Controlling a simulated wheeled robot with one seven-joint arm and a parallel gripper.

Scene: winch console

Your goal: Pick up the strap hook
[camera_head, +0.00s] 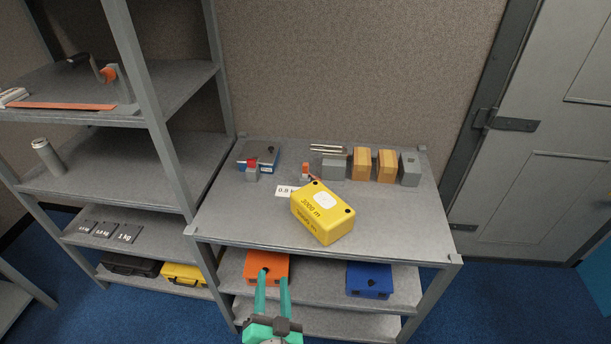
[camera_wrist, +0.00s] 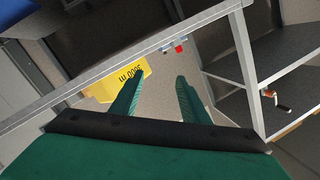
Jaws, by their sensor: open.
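I cannot tell for sure which thing is the strap hook. A flat orange strap (camera_head: 62,106) lies along the upper left shelf, with a small pale piece (camera_head: 14,96) at its left end. A grey part with an orange middle (camera_head: 108,74) and a dark handle stands behind it. A small orange and grey piece (camera_head: 305,171) is on the table behind the yellow box. My gripper (camera_head: 273,276) is open and empty at the table's front side, overlapping the orange box in the picture. In the wrist view its green fingers (camera_wrist: 160,82) are apart, with nothing between them.
The yellow box (camera_head: 323,213) marked 3000 m sits on the grey table (camera_head: 400,218). Several blocks (camera_head: 361,164) stand at the back. An orange box (camera_head: 267,265) and a blue box (camera_head: 369,280) are on the shelf below. The table's front right and left are clear.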

